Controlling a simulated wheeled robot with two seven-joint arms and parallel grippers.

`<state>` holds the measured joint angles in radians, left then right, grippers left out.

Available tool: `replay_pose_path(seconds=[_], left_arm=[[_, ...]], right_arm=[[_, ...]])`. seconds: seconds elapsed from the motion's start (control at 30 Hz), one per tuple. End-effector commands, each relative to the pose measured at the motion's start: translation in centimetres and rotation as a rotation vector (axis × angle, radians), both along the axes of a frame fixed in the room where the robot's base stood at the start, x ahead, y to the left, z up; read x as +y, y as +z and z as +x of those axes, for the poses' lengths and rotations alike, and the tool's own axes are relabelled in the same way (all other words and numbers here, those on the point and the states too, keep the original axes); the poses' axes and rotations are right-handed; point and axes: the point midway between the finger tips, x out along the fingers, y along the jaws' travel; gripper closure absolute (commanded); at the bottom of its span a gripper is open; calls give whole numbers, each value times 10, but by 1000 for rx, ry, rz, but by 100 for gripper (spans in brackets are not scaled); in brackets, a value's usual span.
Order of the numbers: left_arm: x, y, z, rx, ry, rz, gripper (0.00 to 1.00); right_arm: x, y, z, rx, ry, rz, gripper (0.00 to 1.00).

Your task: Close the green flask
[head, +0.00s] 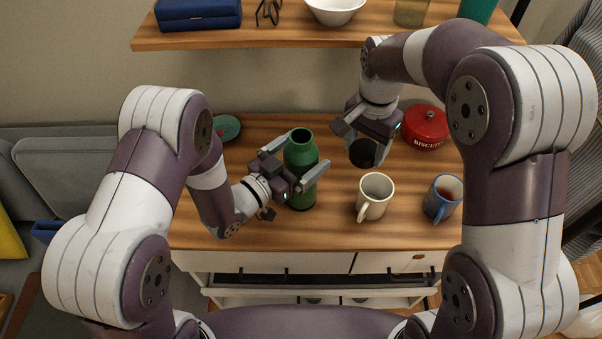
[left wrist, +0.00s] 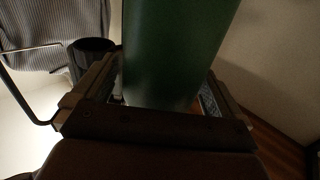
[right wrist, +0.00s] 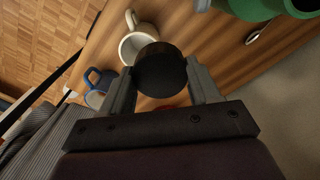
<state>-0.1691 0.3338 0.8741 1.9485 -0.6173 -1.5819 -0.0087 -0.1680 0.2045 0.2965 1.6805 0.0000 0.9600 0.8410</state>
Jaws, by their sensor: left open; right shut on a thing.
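The green flask (head: 301,160) stands upright on the wooden desk with its mouth open at the top. My left gripper (head: 296,160) has its fingers on either side of the flask's body, open. In the left wrist view the flask (left wrist: 178,50) fills the space between the fingers. My right gripper (head: 366,140) is shut on a round black lid (right wrist: 160,70), held above the desk to the right of the flask and apart from it. The lid also shows in the head view (head: 363,153).
A cream mug (head: 372,197) stands just below the right gripper, with a blue mug (head: 442,198) right of it. A red biscuit tin (head: 427,128) and a small green dish (head: 227,128) sit further back. A shelf (head: 270,36) hangs over the desk's back.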

Motion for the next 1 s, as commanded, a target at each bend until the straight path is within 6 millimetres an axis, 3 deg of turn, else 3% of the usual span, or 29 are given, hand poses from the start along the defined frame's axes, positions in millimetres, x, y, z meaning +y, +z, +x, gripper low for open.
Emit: replay_pose_path(seconds=[0.17, 0.5, 0.57, 0.8, 0.83, 1.0], left_arm=[[-13, 1, 13, 0, 1, 0, 0], [-13, 1, 14, -1, 1, -1, 0], [-13, 1, 14, -1, 1, -1, 16], [-13, 1, 14, -1, 1, -1, 94], [-13, 1, 14, -1, 1, -1, 100], [-13, 2, 15, -4, 1, -2, 100]], right_arm=[[0, 3, 0, 0, 0, 0, 68], [0, 2, 0, 0, 0, 0, 68], [0, 2, 0, 0, 0, 0, 68], [0, 2, 0, 0, 0, 0, 68], [0, 2, 0, 0, 0, 0, 68], [0, 2, 0, 0, 0, 0, 68]])
